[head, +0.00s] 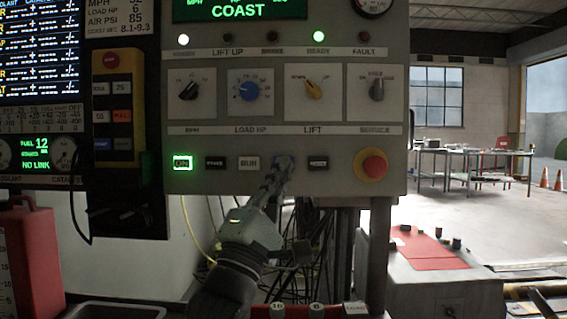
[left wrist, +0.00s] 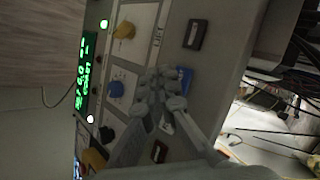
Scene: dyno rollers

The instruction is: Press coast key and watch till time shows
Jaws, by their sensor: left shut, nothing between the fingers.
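The grey control panel (head: 225,185) faces me with a row of keys. A blue key (head: 281,160) sits between the white RUN key (head: 248,163) and a black key (head: 318,163); it also shows in the left wrist view (left wrist: 185,78). I cannot read its label, so I cannot tell if it is the coast key. My left gripper (head: 286,163) is shut and empty, its fingertips over the blue key, partly hiding it. I cannot tell if they touch it. The display (head: 240,10) reads COAST in green; its upper line is cut off.
A red stop button (head: 373,166) sticks out right of the keys. The ON key (head: 183,162) glows green. Selector knobs (head: 314,89) stand above the row. Cables hang below the panel. A grey cabinet (head: 440,290) with a red mat stands at lower right.

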